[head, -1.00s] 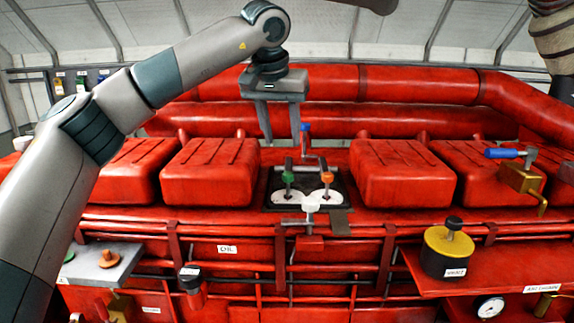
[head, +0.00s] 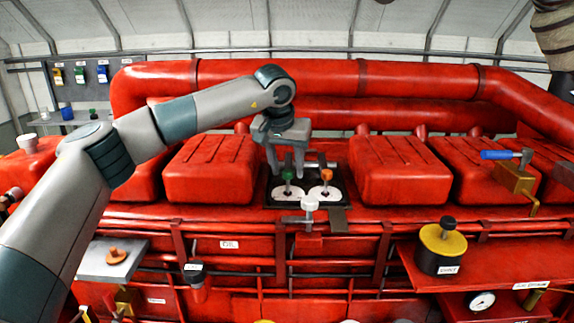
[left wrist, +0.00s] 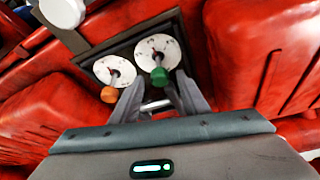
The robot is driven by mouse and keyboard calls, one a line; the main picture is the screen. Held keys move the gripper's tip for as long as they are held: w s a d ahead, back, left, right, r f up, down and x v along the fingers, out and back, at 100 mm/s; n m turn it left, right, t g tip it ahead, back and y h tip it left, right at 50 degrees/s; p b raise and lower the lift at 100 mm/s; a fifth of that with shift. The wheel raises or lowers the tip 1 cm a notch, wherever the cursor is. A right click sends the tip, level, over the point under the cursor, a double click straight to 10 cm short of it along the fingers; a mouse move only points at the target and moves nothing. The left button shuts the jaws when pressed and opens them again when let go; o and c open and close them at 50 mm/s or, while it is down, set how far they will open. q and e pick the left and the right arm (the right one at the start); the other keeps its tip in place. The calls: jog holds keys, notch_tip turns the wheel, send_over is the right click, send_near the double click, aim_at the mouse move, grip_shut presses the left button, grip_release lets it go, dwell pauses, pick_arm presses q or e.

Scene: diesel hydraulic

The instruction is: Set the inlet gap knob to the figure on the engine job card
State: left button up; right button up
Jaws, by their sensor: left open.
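A green knob (head: 288,174) and an orange knob (head: 326,174) stand on white dials on a dark panel (head: 337,196) between the red covers. No label shows which one is the inlet gap knob. My left gripper (head: 286,168) is open, pointing down at the green knob. In the left wrist view, the green knob (left wrist: 160,77) shows between the spread fingertips, with its white dial (left wrist: 157,50) behind. The orange knob (left wrist: 109,95) is beside the left finger. I cannot tell whether the fingers touch the green knob. Dial figures are too small to read. I cannot identify the job card.
Red covers (head: 211,168) flank the panel on both sides. A white-knobbed handle (head: 309,203) sits just in front of it. A blue-handled lever (head: 500,155) and a yellow-and-black cap (head: 443,247) are at right. A grey shelf (head: 100,262) is at lower left.

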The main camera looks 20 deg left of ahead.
pick_arm(q)
grip_shut()
jog(key=shift+d+f+n+y+b, duration=0.15)
jog(key=shift+n+y+b, duration=0.35)
jog(key=shift+n+b, duration=0.5)
jog(key=n+y, duration=0.1)
jog(key=n, duration=0.1)
jog(key=shift+n+b, duration=0.35)
jog(key=shift+n, duration=0.05)
jog(key=n, duration=0.2)
jog(key=n+g+y, duration=0.1)
jog(key=shift+w+d+r+n, duration=0.15)
jog(key=shift+r+n, duration=0.1)
jog(key=shift+n, duration=0.05)
jog(key=shift+w+n+g+y+p, duration=0.1)
jog(key=shift+n+g+y+p, duration=0.5)
jog(key=shift+n, duration=1.2)
